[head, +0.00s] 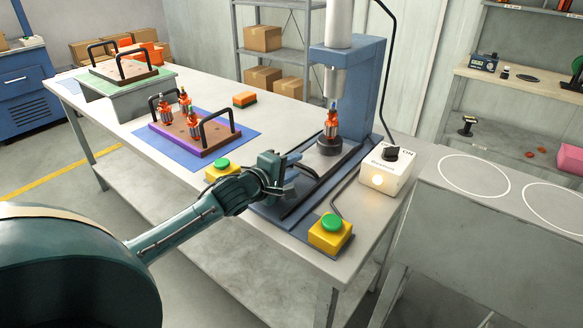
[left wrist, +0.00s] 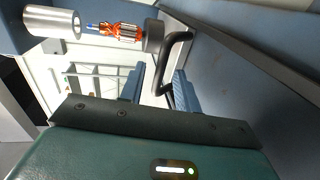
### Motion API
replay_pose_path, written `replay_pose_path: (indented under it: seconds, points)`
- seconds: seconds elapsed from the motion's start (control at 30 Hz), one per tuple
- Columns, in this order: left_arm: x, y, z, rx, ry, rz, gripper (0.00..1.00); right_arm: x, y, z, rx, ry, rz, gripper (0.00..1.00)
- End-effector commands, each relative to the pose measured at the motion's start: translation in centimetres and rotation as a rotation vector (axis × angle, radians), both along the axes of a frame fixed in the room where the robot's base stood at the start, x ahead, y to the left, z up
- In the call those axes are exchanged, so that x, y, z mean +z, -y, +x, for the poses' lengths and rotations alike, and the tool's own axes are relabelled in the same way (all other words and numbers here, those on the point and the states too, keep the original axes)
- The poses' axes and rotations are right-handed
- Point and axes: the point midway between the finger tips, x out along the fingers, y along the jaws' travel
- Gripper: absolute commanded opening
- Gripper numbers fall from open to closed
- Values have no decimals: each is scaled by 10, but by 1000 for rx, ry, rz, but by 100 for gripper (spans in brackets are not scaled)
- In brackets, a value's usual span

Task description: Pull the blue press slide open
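The blue press (head: 368,88) stands on the white table. Its slide (head: 328,160) runs toward the front and carries a dark round holder with an orange-and-silver armature (head: 331,126) upright under the ram (head: 335,80). The armature and holder also show in the left wrist view (left wrist: 118,31). A black bar handle (head: 305,171) is at the slide's front end. My left gripper (head: 283,174) is at this handle. In the left wrist view its blue fingers (left wrist: 160,92) are apart, with the handle (left wrist: 164,72) between them and a gap beside it. My right gripper is not in view.
Yellow boxes with green buttons stand either side of the press base, at left (head: 222,169) and front (head: 330,232). A white control box (head: 385,172) is at right. A purple tray (head: 190,144) with several armatures lies on a blue mat behind my arm.

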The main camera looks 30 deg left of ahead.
Motion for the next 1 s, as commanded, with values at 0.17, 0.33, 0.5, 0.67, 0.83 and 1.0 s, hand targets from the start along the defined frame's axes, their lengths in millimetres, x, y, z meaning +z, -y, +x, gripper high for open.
replay_pose_path:
  seconds: [0.17, 0.33, 0.5, 0.67, 0.83, 1.0]
  points:
    - [0, 0, 0, 0, 0, 0, 20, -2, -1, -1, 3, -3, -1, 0]
    - [0, 0, 0, 0, 0, 0, 6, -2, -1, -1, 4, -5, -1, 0]
    - [0, 0, 0, 0, 0, 0, 0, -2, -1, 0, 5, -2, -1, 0]
    - [0, 0, 0, 0, 0, 0, 0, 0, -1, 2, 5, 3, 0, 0]
    - [0, 0, 0, 0, 0, 0, 0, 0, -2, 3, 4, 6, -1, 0]
    - [1, 0, -3, 0, -1, -2, 0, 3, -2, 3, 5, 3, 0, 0]
